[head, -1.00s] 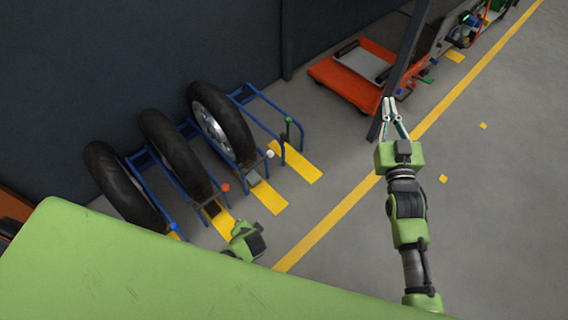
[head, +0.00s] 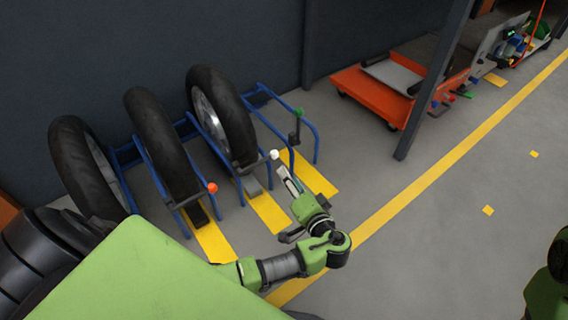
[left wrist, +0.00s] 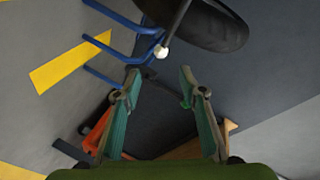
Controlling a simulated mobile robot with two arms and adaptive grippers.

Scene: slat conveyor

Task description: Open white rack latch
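The white latch knob (head: 275,154) sits on a lever at the front of the blue tire rack (head: 272,128), by the rightmost wheel. In the left wrist view the white knob (left wrist: 162,52) is at the end of a dark rod, just beyond the fingertips. My left gripper (head: 284,172) reaches up to just below the knob. In the left wrist view, my left gripper (left wrist: 159,76) is open, its two fingers apart with nothing between them. The knob lines up with the gap. My right gripper is out of view; only part of the right arm shows at the right edge.
Wheels (head: 222,118) stand in the rack bays. An orange-red knob (head: 212,187) is left of the white one, a green knob (head: 299,112) right. Yellow floor strips (head: 268,212) lie in front. A dark post (head: 432,85) and orange cart (head: 372,95) stand right. Floor beyond the yellow line is clear.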

